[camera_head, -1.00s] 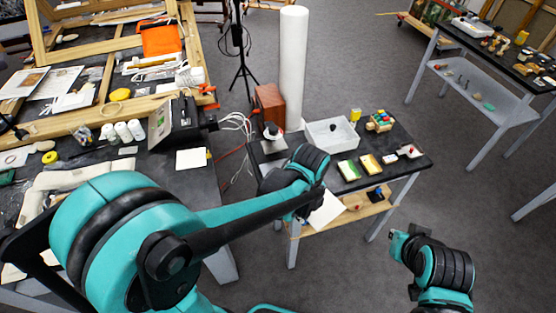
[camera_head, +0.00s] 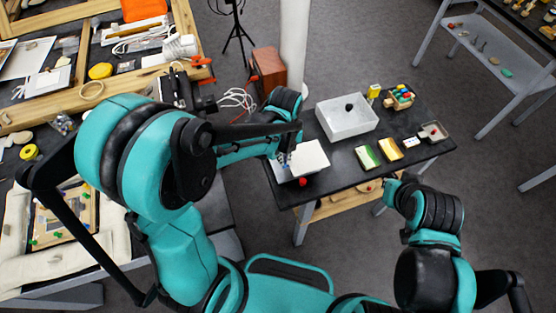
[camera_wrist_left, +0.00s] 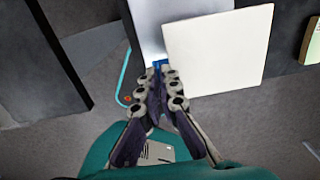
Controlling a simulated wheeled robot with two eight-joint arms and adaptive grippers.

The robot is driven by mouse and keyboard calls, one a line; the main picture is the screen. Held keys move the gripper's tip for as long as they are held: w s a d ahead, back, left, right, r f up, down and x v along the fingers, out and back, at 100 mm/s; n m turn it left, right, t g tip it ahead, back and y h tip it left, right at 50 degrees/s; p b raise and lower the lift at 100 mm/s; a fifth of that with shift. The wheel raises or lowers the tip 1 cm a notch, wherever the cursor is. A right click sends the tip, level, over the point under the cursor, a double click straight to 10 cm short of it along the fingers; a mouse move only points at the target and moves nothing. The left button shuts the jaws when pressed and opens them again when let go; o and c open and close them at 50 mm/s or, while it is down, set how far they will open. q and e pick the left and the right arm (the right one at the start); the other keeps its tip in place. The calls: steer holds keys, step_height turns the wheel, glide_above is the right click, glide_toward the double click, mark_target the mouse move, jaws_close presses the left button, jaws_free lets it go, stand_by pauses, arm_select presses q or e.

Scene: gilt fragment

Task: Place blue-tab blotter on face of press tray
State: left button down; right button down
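My left gripper (camera_head: 287,162) is over the near left corner of the small dark table. In the left wrist view its fingertips (camera_wrist_left: 159,76) are closed together at a small blue tab (camera_wrist_left: 158,65). The tab is at the left edge of a flat cream square, the blotter (camera_wrist_left: 220,50), which also shows in the head view (camera_head: 311,158). The blotter partly covers a paler flat surface, apparently the press tray (camera_wrist_left: 160,12), also visible in the head view (camera_head: 279,173). I cannot tell whether they touch.
A white bin (camera_head: 345,122) holding a dark item stands behind the blotter. A green-edged block (camera_head: 367,157), a yellow block (camera_head: 390,149) and a small crate (camera_head: 401,97) lie to the right. A red knob (camera_head: 303,182) is at the table's front edge.

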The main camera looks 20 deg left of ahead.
arm_select(q)
steer(key=w+a+f, duration=0.2)
steer(key=a, duration=0.1)
steer(key=shift+f, duration=0.1)
step_height(320, 180, down, 4)
steer(key=shift+w+f+b, duration=0.1)
steer(key=shift+b, duration=0.85)
steer(key=c, duration=2.2)
jaws_free()
steer(key=o, duration=0.5)
